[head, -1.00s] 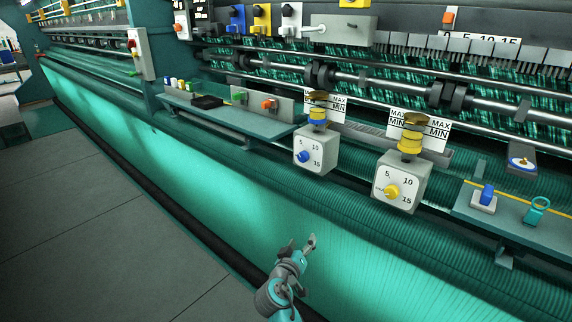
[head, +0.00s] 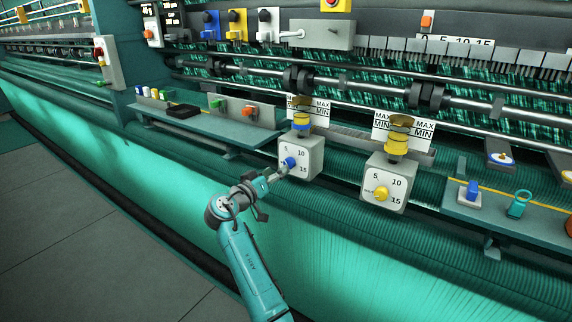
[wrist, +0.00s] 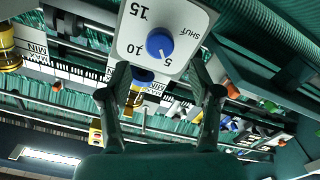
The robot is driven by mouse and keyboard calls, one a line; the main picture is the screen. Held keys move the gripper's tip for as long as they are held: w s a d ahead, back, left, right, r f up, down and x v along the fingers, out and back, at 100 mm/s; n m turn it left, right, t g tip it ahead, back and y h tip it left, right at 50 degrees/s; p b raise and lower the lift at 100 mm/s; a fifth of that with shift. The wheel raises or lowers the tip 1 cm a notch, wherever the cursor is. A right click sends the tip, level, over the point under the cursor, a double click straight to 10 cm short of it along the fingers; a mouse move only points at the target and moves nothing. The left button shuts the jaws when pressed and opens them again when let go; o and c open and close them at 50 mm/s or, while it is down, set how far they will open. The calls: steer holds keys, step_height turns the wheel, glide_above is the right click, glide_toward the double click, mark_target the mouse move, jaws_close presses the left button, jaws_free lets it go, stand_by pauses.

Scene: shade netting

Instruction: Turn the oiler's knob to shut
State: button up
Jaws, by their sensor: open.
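Two pale oiler boxes hang on the machine front. The left oiler (head: 301,166) has a blue knob (head: 289,163); the right oiler (head: 372,201) has a yellow knob (head: 381,194). In the wrist view the dial, upside down, shows 5, 10, 15 and SHUT around the blue knob (wrist: 160,43). The knob's pale mark seems to point near 5.
A shelf with a grey box and green and orange knobs (head: 232,108) is left of the oilers. A right shelf holds a blue switch (head: 472,188) and a teal ring handle (head: 518,203). MIN/MAX plates (head: 402,133) stand behind the oilers. Green netting (head: 330,240) slopes below.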

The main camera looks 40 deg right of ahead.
mark_target(287, 163)
steer(key=x, duration=0.6)
steer(key=shift+d, duration=0.35)
steer(key=c, duration=1.1)
